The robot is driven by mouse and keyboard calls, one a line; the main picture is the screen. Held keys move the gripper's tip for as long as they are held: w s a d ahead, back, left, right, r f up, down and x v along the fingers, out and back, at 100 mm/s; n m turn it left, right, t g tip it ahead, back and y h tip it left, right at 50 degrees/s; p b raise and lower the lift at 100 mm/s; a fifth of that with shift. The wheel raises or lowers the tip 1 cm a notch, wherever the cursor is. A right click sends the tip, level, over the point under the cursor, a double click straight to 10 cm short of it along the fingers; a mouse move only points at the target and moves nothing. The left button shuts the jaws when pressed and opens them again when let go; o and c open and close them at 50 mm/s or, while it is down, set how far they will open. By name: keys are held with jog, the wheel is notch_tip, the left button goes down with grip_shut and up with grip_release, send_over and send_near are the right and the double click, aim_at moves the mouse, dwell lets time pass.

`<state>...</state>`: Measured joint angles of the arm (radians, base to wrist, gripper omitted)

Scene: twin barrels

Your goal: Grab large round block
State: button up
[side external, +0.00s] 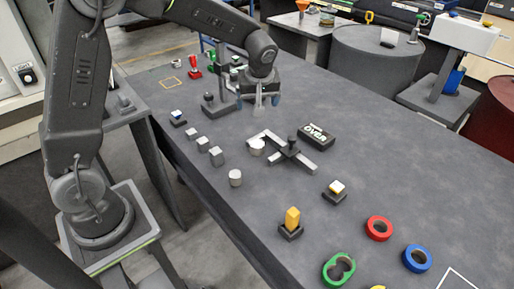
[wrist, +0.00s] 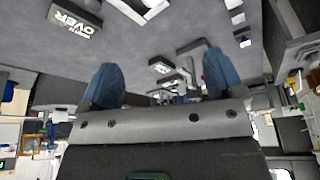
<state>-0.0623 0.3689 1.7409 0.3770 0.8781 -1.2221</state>
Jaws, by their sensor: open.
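Two pale round blocks stand on the grey table. One round block (side external: 235,178) is near the table's front edge, at the end of a row of small blocks. The other round block (side external: 257,147) stands beside a light angled bar; I cannot tell surely which is larger. My gripper (side external: 259,104) is open and empty, held above the table behind both blocks. In the wrist view, my gripper (wrist: 161,82) shows two blue fingertips spread apart with nothing between them. Pale pieces show at that view's top edge, too cut off to identify.
A dark stand (side external: 220,104) is close left of my gripper. A yellow block (side external: 292,218) and coloured rings (side external: 379,228) are at the front right.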

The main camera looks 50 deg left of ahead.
jog(key=w+a+f+n+g+y, duration=0.1)
jog(key=w+a+f+n, duration=0.15)
jog(key=f, duration=0.35)
jog(key=w+a+f+n, duration=0.1)
jog(key=w+f+n, duration=0.15)
jog(key=f, duration=0.25)
jog(key=m, duration=0.1)
send_over(257, 143)
jog(key=d, duration=0.2)
jog(key=f, duration=0.7)
jog(key=shift+s+a+f, duration=0.15)
jog(key=shift+s+f, duration=0.05)
jog(key=shift+f, duration=0.05)
jog(key=shift+d+x, duration=0.15)
jog(key=shift+x, duration=1.35)
jog(key=shift+d+x, duration=0.15)
jog(key=shift+x, duration=1.35)
jog(key=shift+s+f, duration=0.1)
jog(key=c, duration=1.5)
